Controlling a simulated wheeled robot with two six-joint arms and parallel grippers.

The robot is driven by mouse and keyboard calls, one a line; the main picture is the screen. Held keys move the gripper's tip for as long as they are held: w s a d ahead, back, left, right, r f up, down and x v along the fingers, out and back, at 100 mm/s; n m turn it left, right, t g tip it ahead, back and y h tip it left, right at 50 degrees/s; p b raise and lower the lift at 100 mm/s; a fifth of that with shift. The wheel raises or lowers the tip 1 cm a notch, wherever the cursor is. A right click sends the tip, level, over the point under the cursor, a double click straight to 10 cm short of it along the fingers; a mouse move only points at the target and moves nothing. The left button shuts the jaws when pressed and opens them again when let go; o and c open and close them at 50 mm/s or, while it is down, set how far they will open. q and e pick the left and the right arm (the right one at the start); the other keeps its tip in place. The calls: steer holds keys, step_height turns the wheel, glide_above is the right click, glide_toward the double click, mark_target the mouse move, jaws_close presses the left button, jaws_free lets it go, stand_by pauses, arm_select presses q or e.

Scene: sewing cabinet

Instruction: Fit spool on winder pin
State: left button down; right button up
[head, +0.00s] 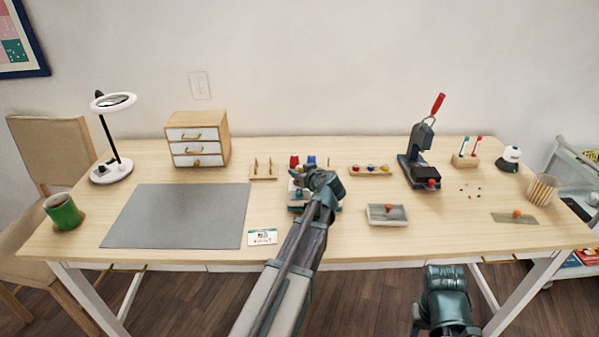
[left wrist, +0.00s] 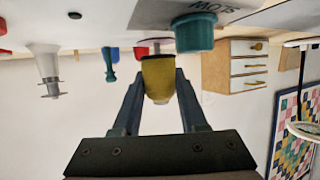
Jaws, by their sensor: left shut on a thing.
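My left gripper (head: 320,182) is over the winder (head: 292,205) at the middle of the table; the wrist hides much of it. In the left wrist view, which is upside down, the gripper (left wrist: 158,84) is shut on a yellow spool (left wrist: 158,72) with a pale end. A pale cone-shaped post with metal discs (left wrist: 45,65) stands off to one side. I cannot tell which part is the winder pin. My right arm shows at the lower right, its fingers unclear.
Red (head: 295,160) and blue (head: 311,161) pieces stand behind the winder. A pegged rack (head: 263,176) is left of it and a rack of coloured pieces (head: 370,173) right. A tray (head: 372,219) lies in front right, a press (head: 420,160) beyond. A grey mat (head: 175,215) is clear.

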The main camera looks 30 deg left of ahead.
arm_select(q)
steer(key=shift+f+b, duration=0.55)
steer(key=shift+f, duration=0.05)
stand_by(0.8)
steer(key=shift+c, duration=1.8)
jaws_free()
steer(key=p+v, duration=0.5)
steer(key=v, duration=0.9)
